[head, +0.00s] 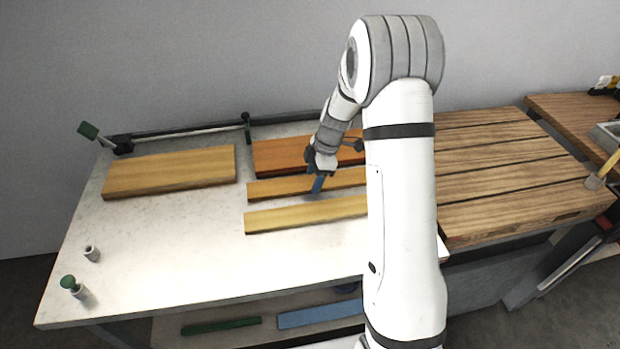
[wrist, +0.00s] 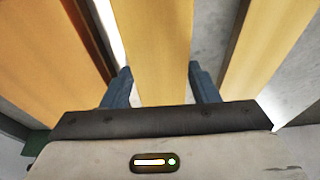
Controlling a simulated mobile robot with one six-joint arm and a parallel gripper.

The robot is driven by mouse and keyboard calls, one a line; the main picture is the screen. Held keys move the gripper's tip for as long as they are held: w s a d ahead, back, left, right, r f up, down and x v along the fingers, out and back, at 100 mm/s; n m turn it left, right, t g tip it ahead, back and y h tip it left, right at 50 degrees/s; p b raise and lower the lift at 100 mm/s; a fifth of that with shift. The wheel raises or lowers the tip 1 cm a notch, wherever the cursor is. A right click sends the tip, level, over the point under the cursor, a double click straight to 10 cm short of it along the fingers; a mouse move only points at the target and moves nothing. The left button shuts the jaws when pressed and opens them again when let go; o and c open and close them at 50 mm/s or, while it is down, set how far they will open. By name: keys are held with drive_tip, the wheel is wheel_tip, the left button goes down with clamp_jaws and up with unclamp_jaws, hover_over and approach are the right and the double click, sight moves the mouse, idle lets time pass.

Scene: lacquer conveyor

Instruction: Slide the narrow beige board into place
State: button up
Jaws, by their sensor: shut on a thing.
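The narrow beige board (head: 265,190) lies on the pale worktop, between a red-orange board behind it and another yellow-tan board in front. My gripper (head: 317,184) reaches down onto it and is shut on it. In the wrist view the beige board (wrist: 152,40) runs lengthwise between the two blue fingers of my gripper (wrist: 162,75), one at each long edge. My arm hides the board's right end in the head view.
The red-orange board (head: 285,155) and the front yellow-tan board (head: 290,216) lie close on either side. A wide tan board (head: 170,172) lies left, by a rail (head: 185,133) with green-handled clamps. A slatted wooden bench (head: 500,170) stands right.

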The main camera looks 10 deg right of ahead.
sight(355, 175)
drive_tip(key=shift+d+b, duration=1.65)
drive_tip(key=shift+d, duration=5.85)
drive_tip(key=shift+d+b, duration=0.4)
drive_tip(key=shift+d, duration=3.6)
drive_tip(key=shift+d+p, duration=0.3)
drive_tip(key=shift+d, duration=3.7)
drive_tip(key=shift+d+p, duration=0.55)
drive_tip(key=shift+d, duration=2.1)
drive_tip(key=shift+d+p, duration=1.95)
drive_tip(key=shift+d, duration=3.4)
drive_tip(key=o, duration=1.2)
